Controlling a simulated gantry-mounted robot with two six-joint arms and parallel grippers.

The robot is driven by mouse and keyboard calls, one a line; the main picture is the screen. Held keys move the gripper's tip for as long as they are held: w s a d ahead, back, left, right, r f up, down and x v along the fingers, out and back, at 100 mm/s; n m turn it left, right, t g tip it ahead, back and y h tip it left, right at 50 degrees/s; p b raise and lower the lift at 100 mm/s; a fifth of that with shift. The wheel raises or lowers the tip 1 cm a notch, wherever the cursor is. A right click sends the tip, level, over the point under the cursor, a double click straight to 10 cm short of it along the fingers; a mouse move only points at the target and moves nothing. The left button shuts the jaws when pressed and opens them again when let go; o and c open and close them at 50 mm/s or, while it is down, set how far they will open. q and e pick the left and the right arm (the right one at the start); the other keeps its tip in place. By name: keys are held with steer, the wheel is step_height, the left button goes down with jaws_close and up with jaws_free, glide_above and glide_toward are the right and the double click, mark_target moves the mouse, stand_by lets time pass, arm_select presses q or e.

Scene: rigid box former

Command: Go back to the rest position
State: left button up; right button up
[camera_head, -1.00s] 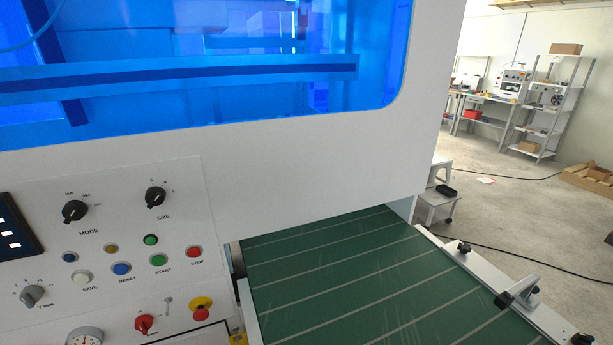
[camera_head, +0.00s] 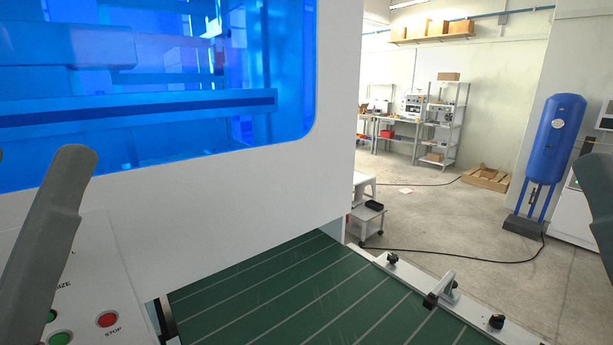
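A dark grey part of my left arm rises at the left edge, in front of the machine's control panel (camera_head: 95,285). A darker part of my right arm shows at the right edge. The red STOP button (camera_head: 108,320) shows, while my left arm hides much of the panel.
A green striped conveyor (camera_head: 290,295) runs out at the bottom, with a side rail and clamp (camera_head: 440,292). A blue tank (camera_head: 552,140) stands at the right. Shelves (camera_head: 440,120) and an open carton (camera_head: 486,178) are at the back. The floor between is mostly clear.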

step_height(320, 180, up, 38)
steer(key=p, duration=3.8)
step_height(320, 180, down, 39)
steer(key=b, duration=3.8)
steer(key=shift+r+b, duration=0.2)
steer(key=shift+b, duration=0.1)
